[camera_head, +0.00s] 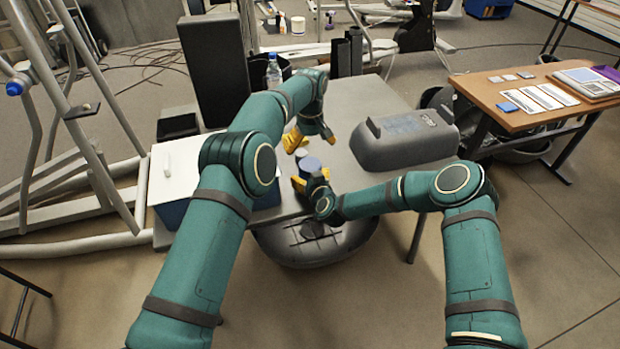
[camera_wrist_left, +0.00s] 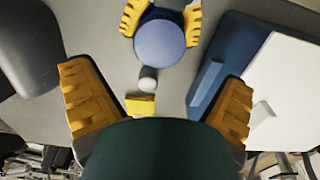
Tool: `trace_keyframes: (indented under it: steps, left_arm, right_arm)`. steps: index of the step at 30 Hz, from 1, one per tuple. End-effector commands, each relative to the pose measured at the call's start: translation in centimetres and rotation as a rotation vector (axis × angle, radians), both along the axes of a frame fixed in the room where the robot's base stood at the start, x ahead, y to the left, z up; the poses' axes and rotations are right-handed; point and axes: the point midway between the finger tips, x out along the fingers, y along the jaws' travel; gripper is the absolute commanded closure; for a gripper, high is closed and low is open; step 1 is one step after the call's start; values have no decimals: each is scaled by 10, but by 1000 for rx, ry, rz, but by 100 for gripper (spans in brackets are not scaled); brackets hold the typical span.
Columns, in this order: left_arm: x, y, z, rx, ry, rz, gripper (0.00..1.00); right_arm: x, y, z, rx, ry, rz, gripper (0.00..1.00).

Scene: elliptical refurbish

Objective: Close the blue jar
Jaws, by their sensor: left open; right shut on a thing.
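The blue jar (camera_head: 311,163) stands near the front of the grey table and shows as a round blue top in the left wrist view (camera_wrist_left: 160,42). My right gripper (camera_head: 311,178) is shut on it, with yellow fingers on both sides. My left gripper (camera_head: 309,140) is open just beyond the jar; its fingers are spread wide in the left wrist view (camera_wrist_left: 158,80). A small light-grey round thing (camera_wrist_left: 148,78) and a yellow piece (camera_wrist_left: 140,104) show between them. I cannot tell whether the round blue face is a lid or the jar's body.
A blue box with a white lid (camera_head: 168,172) is left of the jar. A large grey case (camera_head: 405,142) stands to the right on the table. A water bottle (camera_head: 273,72) and a black panel (camera_head: 215,70) are behind. The table between jar and case is clear.

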Motion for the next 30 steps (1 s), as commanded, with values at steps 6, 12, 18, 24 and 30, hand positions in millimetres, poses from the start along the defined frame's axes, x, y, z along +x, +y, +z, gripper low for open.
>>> trace_keyframes:
  steps: [6, 12, 18, 24, 30]
  left_arm:
    - [0, -1, 0, 2, -3, 224, 1]
    - [0, 0, 0, 1, -4, 360, 1]
    - [0, 0, 0, 0, -3, 368, 1]
    - [-1, 0, -4, 1, -2, 367, 1]
    - [-1, 0, -28, 2, 0, 366, 1]
  right_arm:
    - [0, 0, 0, 0, 0, 0, 100]
    - [0, 0, 0, 0, 0, 0, 100]
    - [0, 0, 0, 0, 0, 0, 100]
    - [0, 0, 0, 0, 0, 0, 100]
    - [0, 0, 0, 0, 0, 0, 100]
